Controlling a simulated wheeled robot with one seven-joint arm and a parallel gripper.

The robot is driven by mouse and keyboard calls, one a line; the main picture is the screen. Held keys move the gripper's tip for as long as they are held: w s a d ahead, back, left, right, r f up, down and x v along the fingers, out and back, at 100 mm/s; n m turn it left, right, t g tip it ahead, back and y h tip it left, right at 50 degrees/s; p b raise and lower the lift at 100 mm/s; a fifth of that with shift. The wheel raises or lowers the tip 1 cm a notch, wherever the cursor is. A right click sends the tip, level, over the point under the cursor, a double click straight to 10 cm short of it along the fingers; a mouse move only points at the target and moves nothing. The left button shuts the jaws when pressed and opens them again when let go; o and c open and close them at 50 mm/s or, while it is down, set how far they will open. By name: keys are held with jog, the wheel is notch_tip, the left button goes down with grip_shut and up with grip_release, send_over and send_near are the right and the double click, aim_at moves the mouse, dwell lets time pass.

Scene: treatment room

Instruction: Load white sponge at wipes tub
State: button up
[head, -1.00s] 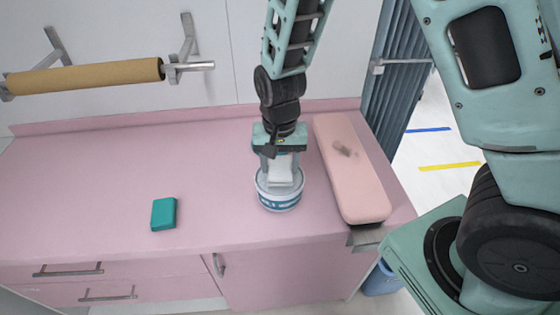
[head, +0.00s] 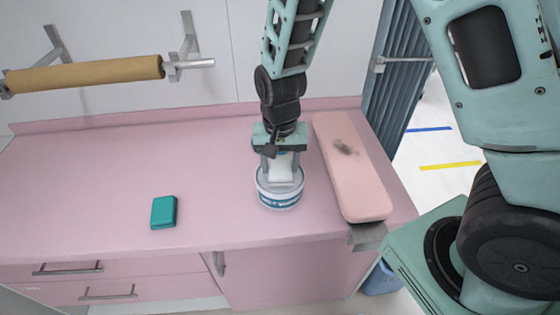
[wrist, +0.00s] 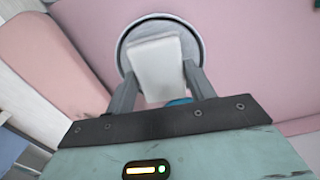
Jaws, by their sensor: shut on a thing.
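The white sponge (head: 281,167) is upright between the fingers of my gripper (head: 281,172), which is shut on it. In the wrist view the sponge (wrist: 159,68) sits between the two fingertips (wrist: 158,75), over the round opening of the wipes tub (wrist: 196,35). The tub (head: 279,199) is white with blue bands and stands on the pink counter. The sponge's lower end is at or inside the tub's rim; I cannot tell how deep it is or whether it touches the bottom.
A teal sponge-like block (head: 163,212) lies on the counter (head: 90,190) to the left. A pink padded board (head: 351,170) with a dark smudge lies close to the tub's right. A brown roll (head: 85,77) hangs on the wall. The counter's left is mostly clear.

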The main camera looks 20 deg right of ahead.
aim_at(280, 167)
jog(key=shift+f, duration=0.5)
dwell(1.2)
notch_tip(280, 167, up, 7)
jog(key=p, duration=0.6)
jog(key=shift+r, duration=0.1)
jog(key=shift+s, duration=0.1)
dwell(0.9)
